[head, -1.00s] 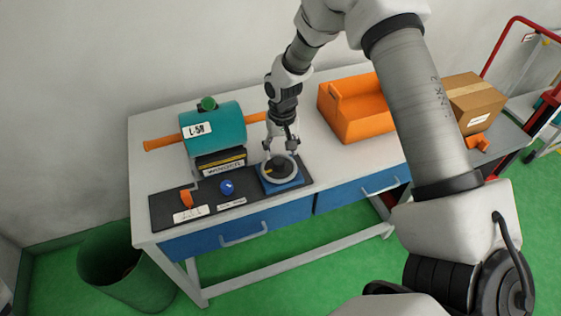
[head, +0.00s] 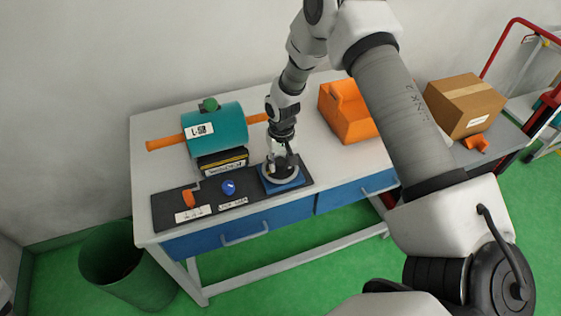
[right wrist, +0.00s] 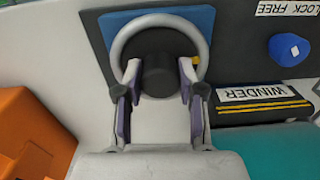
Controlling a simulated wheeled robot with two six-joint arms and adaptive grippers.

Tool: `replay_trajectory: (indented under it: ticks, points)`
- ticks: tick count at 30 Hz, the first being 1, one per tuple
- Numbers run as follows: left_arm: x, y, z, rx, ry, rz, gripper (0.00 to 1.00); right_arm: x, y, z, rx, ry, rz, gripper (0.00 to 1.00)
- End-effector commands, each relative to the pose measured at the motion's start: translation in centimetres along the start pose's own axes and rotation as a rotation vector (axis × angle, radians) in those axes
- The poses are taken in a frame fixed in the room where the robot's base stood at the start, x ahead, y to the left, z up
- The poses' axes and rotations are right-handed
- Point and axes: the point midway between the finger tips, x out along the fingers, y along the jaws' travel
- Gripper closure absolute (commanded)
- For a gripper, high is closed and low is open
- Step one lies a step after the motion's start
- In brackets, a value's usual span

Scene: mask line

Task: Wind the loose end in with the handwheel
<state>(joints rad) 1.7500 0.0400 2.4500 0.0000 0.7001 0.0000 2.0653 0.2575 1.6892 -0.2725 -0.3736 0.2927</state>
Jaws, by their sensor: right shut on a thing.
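The handwheel (head: 294,180) is a grey ring with a dark hub on a blue plate, at the right end of the dark panel. My right gripper (head: 281,166) comes down on it from above. In the right wrist view its fingers (right wrist: 158,72) are on either side of the dark hub of the handwheel (right wrist: 160,18), shut on the wheel. A yellow mark shows by the hub. The winder is a teal drum (head: 229,124) on an orange bar, behind the panel. I cannot make out a loose end. My left gripper is not in view.
An orange lever (head: 189,199) and a blue knob (head: 228,187) sit left of the handwheel on the panel (head: 165,212). An orange bin (head: 345,122) stands right on the white table. A cardboard box (head: 464,106) is beyond; a green bin (head: 110,262) stands below left.

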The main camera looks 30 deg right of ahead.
Motion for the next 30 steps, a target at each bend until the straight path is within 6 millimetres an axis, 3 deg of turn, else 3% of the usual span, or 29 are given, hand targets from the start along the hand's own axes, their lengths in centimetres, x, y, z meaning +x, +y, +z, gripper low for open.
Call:
replay_trajectory:
  ticks: [9,18,19,21,30]
  points:
    - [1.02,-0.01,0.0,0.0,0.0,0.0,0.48,0.12,0.08,-0.04,-0.375,-0.008,0.0,0.96]
    - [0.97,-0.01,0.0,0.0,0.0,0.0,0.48,0.05,0.08,-0.02,-0.398,-0.01,0.0,0.96]
    - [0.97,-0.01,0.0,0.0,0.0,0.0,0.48,0.05,0.08,-0.02,-0.397,-0.01,0.0,0.54]
    - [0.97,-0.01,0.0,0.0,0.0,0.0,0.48,0.05,0.08,-0.02,-0.397,-0.01,0.0,0.36]
    - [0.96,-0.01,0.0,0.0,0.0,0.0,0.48,-0.09,0.08,-0.04,-0.396,-0.009,0.0,0.36]
